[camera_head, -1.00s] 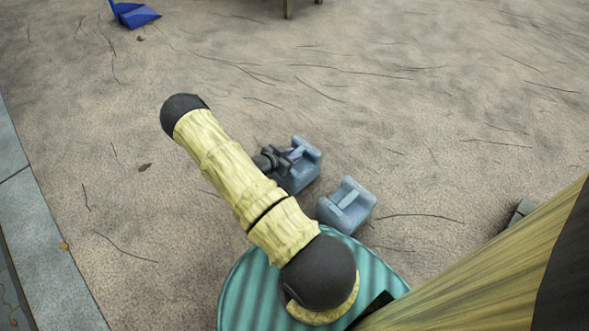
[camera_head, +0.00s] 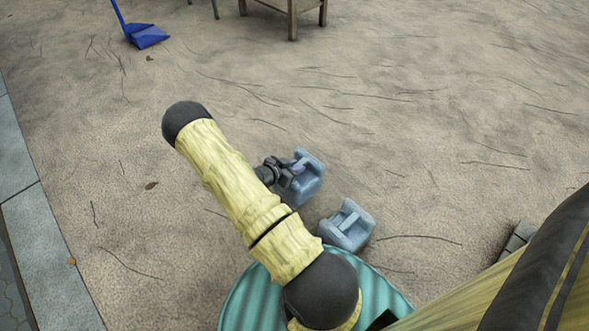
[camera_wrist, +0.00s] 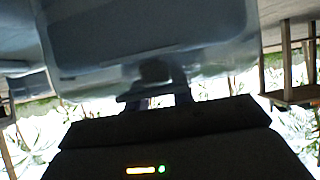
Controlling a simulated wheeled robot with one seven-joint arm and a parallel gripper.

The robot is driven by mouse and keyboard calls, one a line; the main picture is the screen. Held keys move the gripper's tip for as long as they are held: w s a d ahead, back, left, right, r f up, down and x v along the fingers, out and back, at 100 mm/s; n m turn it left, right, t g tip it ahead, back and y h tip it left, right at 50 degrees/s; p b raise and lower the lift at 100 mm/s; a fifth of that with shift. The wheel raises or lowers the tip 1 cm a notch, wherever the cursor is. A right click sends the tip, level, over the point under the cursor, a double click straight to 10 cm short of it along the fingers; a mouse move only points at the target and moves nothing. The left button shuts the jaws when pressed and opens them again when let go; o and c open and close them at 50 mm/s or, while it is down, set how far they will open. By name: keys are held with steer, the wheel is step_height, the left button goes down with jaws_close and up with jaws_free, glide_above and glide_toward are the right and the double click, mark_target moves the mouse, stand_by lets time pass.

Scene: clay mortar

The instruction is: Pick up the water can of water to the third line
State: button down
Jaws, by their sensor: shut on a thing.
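Two blue-grey water cans show in the head view. My gripper (camera_head: 287,171) is shut on the farther water can (camera_head: 308,184), at its upper part. In the wrist view this can (camera_wrist: 150,40) fills the top middle, close in front of the gripper (camera_wrist: 155,92). The second water can (camera_head: 348,225) stands on the ground just right of and nearer than the held one, apart from it. I cannot tell whether the held can touches the ground. Any level lines and the water inside are not visible.
A blue dustpan (camera_head: 147,36) lies at the far left. Wooden furniture legs (camera_head: 292,24) stand at the top. A paved kerb (camera_head: 45,250) runs along the left. A grey block (camera_head: 520,236) is at the right. The sandy ground between is mostly clear.

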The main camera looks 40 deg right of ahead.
steer(key=shift+d+r+p, duration=0.15)
steer(key=shift+r+p, duration=0.65)
steer(key=shift+r, duration=1.3)
steer(key=shift+w+r, duration=0.1)
steer(key=shift+r, duration=0.05)
